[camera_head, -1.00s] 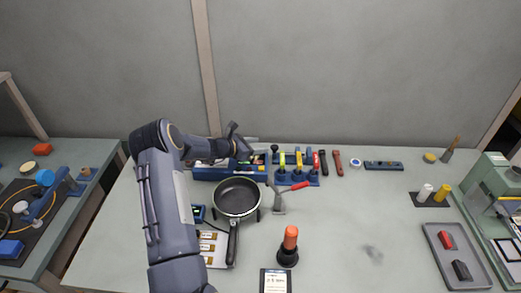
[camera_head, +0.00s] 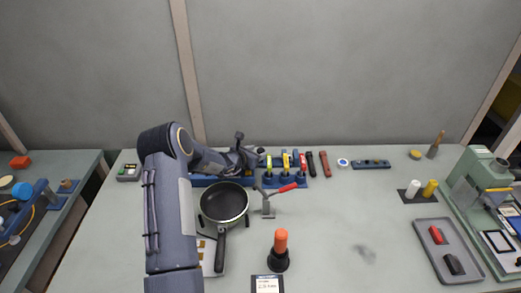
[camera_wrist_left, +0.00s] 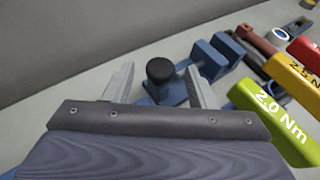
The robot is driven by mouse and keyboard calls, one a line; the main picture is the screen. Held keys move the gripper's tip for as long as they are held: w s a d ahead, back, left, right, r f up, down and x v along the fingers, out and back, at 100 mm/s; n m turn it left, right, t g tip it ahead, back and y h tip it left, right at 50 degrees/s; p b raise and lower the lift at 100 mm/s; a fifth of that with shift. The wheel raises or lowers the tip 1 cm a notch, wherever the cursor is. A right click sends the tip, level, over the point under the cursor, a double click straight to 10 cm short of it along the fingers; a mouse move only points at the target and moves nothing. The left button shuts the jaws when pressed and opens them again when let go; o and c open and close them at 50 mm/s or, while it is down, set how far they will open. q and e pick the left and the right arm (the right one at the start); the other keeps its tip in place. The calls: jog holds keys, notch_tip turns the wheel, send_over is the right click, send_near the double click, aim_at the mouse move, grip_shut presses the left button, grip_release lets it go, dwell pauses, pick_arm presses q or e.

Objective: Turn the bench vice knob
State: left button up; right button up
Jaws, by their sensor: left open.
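The bench vice knob (camera_wrist_left: 160,71) is a short round black knob in the left wrist view. It stands on the blue bench vice (camera_wrist_left: 175,93), whose blue jaws reach up and right behind it. My left gripper (camera_wrist_left: 161,78) is open, with one pale finger on each side of the knob in the picture and gaps on both sides. I cannot tell whether the fingers are at the knob's height. In the head view my left gripper (camera_head: 254,156) is at the back of the bench and hides most of the vice. My right gripper is not in view.
A rack of torque drivers, with a green one (camera_wrist_left: 268,110) nearest, stands close right of my gripper. A black pan (camera_head: 223,203), a red-handled clamp (camera_head: 268,203) and an orange-topped tool (camera_head: 280,250) stand in front. The bench's (camera_head: 340,225) right middle is clear.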

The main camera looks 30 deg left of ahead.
pick_arm(q)
jog(key=shift+w+f, duration=0.1)
jog(key=shift+w, duration=0.05)
jog(key=shift+c, duration=0.4)
jog(key=c, duration=0.9)
jog(key=shift+o, duration=0.2)
jog(key=shift+a+r+m+h+p, duration=0.1)
jog(key=shift+r+m+h+p, duration=0.1)
jog(key=shift+m+h+p, duration=0.25)
jog(key=shift+w+a+m+h+p, duration=0.1)
jog(key=shift+a+m+h+p, duration=0.1)
jog(key=shift+m+h+p, duration=0.45)
jog(key=shift+a+f+m+g+h+b, duration=0.15)
jog(key=shift+m+g+h+b, duration=0.25)
jog(key=shift+m+h+b, duration=0.25)
jog(key=shift+m+h, duration=0.35)
jog(key=shift+h, duration=0.3)
